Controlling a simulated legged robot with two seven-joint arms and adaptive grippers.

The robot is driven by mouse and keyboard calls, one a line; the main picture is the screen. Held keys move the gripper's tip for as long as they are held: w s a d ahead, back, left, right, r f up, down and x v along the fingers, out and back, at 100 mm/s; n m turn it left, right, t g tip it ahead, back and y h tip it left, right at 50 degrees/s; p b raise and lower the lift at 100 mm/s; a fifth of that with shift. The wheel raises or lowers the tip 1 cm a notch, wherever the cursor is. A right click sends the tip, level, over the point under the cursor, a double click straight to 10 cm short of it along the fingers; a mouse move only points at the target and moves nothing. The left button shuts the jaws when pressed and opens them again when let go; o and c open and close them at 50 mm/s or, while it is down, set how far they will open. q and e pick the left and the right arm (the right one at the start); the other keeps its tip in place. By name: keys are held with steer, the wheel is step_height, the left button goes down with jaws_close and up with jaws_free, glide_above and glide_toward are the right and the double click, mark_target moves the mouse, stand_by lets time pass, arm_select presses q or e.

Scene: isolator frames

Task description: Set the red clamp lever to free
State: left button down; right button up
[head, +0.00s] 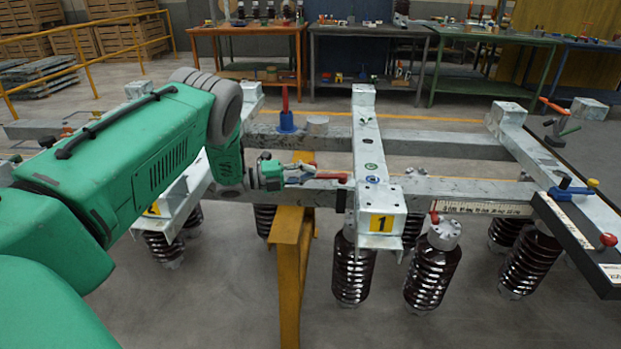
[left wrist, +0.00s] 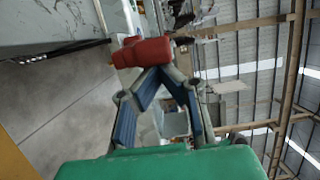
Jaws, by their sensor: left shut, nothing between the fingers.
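A red lever (head: 330,177) lies roughly level beside the left face of the middle grey beam, near the yellow number 1 plate (head: 381,222). My left gripper (head: 312,173) is just left of it, pointing right, with its tips at or close to the lever's left end. In the left wrist view the red lever (left wrist: 148,51) lies across and just beyond the fingertips (left wrist: 158,70), which come together empty. I cannot tell whether they touch it. Another red lever (head: 285,97) stands upright on a blue base. My right gripper is not in view.
A small red lever (head: 434,215) tops a brown ribbed insulator (head: 431,275). A blue handle (head: 572,189) and a red knob (head: 608,240) sit on the right beam. A yellow post (head: 289,275) stands below my left gripper. Workbenches (head: 370,30) line the back.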

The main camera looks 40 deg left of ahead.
arm_select(q)
steer(key=shift+a+f, duration=0.1)
steer(key=shift+a, duration=0.35)
steer(key=shift+d, duration=0.1)
